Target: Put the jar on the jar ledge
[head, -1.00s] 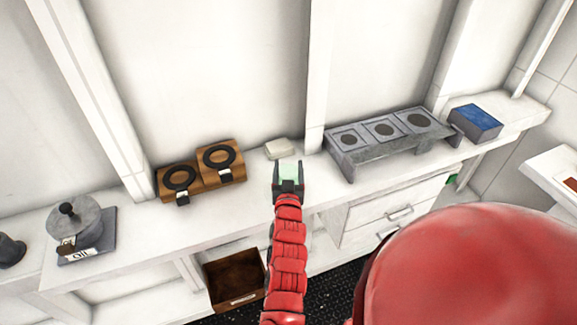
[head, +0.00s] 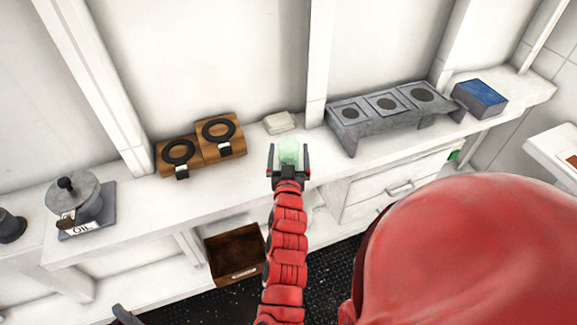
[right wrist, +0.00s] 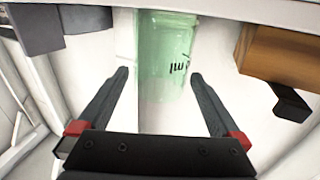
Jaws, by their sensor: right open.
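A pale green see-through jar (head: 288,150) is at the white bench, between the fingers of my right gripper (head: 289,160). The right wrist view shows the jar (right wrist: 168,55) upside down, with dark lettering, ahead of the spread fingertips. My right gripper is open, with a gap on both sides of the jar. I cannot tell whether the jar rests on the bench, as its base is hidden in the head view. A grey raised ledge (head: 350,133) with three square plates and dark round spots stands to the right; it may be the jar ledge. My left gripper is not visible.
Two wooden blocks with black rings (head: 200,147) stand left of the jar, and a pale block (head: 279,122) lies behind it. A blue-topped box (head: 481,97) is at the far right. A lidded grey pot (head: 80,199) stands left. A brown open box (head: 236,253) sits below.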

